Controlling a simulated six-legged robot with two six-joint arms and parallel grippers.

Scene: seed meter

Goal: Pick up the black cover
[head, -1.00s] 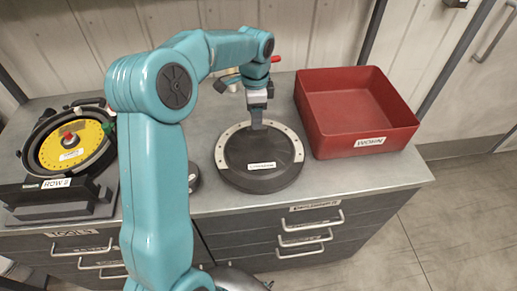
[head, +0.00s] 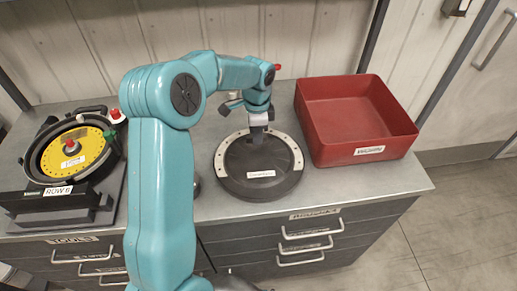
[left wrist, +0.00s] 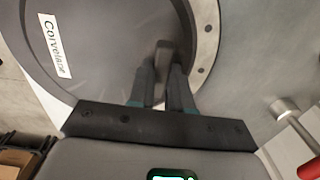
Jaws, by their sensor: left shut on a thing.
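The black cover (head: 262,181) is a dark round disc with a small white label. My left gripper (head: 258,135) reaches down to the far part of the cover. In the left wrist view its two fingers (left wrist: 163,75) are close together on a small raised knob of the cover (left wrist: 100,60). The fingertips partly hide the knob. I cannot tell whether the cover is clear of the bench. My right gripper is not in view.
A red open bin (head: 322,143) stands to the right of the cover. At the left is the seed meter (head: 36,163) with a yellow disc (head: 85,158) on a black stand. Drawers with handles are below the bench top. My left arm crosses the middle.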

